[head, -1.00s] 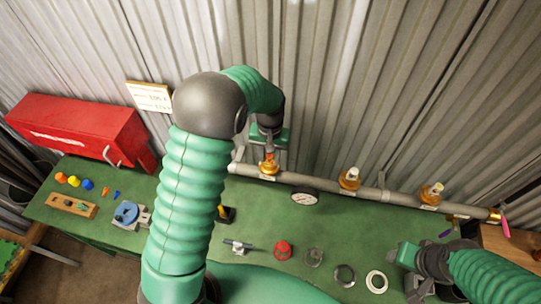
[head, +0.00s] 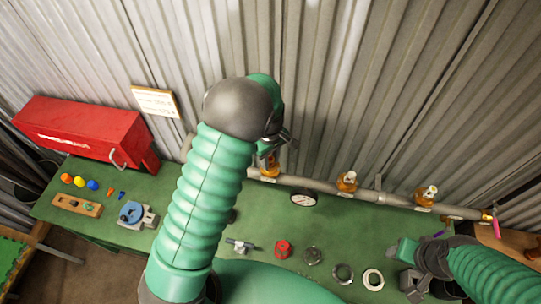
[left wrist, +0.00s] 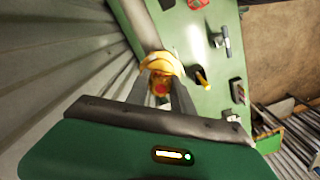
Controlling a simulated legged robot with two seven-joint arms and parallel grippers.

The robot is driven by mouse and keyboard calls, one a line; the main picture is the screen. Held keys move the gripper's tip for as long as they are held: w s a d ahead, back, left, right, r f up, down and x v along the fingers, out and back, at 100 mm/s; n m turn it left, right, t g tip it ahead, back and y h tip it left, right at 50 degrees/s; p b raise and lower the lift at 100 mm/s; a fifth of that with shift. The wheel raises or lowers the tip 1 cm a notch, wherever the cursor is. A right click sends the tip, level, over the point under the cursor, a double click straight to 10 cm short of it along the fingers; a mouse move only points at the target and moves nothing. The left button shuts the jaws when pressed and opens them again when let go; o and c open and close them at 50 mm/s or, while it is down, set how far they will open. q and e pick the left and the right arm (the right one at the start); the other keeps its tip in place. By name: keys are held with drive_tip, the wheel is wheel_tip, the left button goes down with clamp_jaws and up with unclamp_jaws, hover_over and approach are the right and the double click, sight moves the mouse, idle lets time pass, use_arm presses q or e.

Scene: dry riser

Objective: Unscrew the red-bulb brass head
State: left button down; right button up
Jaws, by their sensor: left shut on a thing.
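The red-bulb brass head (left wrist: 158,64) sits on the grey pipe. Its red bulb (left wrist: 160,88) shows between my fingers in the left wrist view. In the head view the same brass head (head: 269,168) is at the left part of the pipe, partly behind my arm. My left gripper (left wrist: 160,82) is shut on this head from above. My right gripper (head: 398,252) is low at the right of the head view, over the bench and away from the pipe; its fingers do not show clearly.
The pipe (head: 320,185) carries two more brass heads (head: 347,181) (head: 426,195) to the right. A gauge (head: 303,199), a red valve wheel (head: 283,249) and several rings lie on the green bench. A red toolbox (head: 85,132) stands left. Corrugated wall rises close behind the pipe.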

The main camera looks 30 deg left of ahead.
use_arm(q)
drive_tip(key=shift+n, duration=0.6)
use_arm(e)
drive_tip(key=shift+r, duration=0.25)
use_arm(q)
drive_tip(key=shift+r+n+p, duration=0.2)
drive_tip(key=shift+n+p, duration=0.1)
drive_tip(key=n+p, duration=0.2)
drive_tip(key=n, duration=0.1)
drive_tip(key=shift+s+r, duration=0.1)
drive_tip(key=shift+r, duration=0.05)
drive_tip(key=shift+f+n+p, duration=0.25)
drive_tip(key=shift+n+p, duration=0.05)
drive_tip(key=shift+n, duration=0.7)
drive_tip(key=c, duration=1.1)
unclamp_jaws()
use_arm(e)
drive_tip(key=v, duration=0.3)
drive_tip(key=shift+w+r, duration=0.15)
drive_tip(key=shift+w, duration=0.15)
